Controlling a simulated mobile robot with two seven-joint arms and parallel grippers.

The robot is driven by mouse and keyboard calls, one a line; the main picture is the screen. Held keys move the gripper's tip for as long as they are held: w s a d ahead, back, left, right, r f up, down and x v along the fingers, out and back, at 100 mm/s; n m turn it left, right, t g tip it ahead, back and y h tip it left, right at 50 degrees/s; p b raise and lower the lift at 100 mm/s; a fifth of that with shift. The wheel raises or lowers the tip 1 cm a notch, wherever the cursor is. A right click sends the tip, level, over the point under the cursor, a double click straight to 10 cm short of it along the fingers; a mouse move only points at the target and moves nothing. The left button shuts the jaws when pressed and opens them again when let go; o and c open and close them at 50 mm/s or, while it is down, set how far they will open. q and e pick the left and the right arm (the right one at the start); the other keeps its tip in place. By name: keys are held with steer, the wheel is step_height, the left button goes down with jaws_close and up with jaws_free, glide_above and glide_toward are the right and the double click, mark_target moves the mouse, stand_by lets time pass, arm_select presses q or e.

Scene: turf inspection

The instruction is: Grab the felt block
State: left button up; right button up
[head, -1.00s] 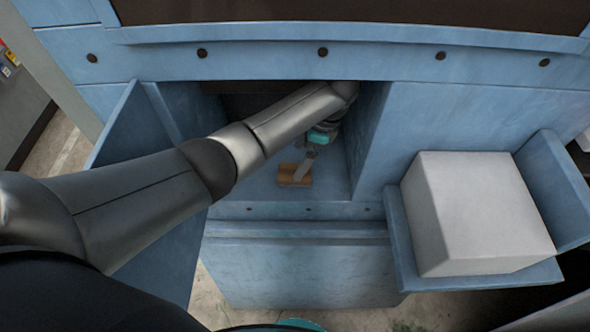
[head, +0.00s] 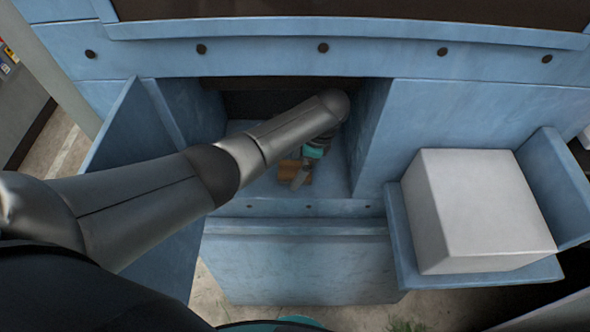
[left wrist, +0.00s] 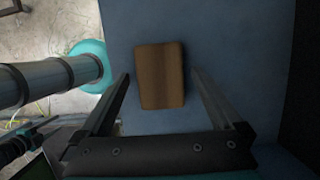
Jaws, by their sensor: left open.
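The felt block is a small brown rectangular block (left wrist: 160,76) on the blue floor of an open compartment. In the left wrist view it lies between and a little beyond the fingers of my left gripper (left wrist: 158,92), with a gap on both sides. In the head view the block (head: 286,171) is partly hidden behind the gripper (head: 300,176), which reaches down into the compartment. My left gripper is open and empty. My right gripper is not in view.
Blue walls enclose the compartment (head: 240,185) at its sides, and an open blue door (head: 128,135) stands at its left. A large white box (head: 478,212) sits on a blue shelf (head: 405,262) at the right. A blue panel with bolts (head: 262,62) runs above the opening.

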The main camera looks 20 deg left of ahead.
arm_select(q)
steer(key=shift+f, duration=0.1)
steer(key=shift+c, duration=0.2)
steer(key=c, duration=1.2)
steer(key=shift+c, duration=0.2)
steer(key=shift+r, duration=0.25)
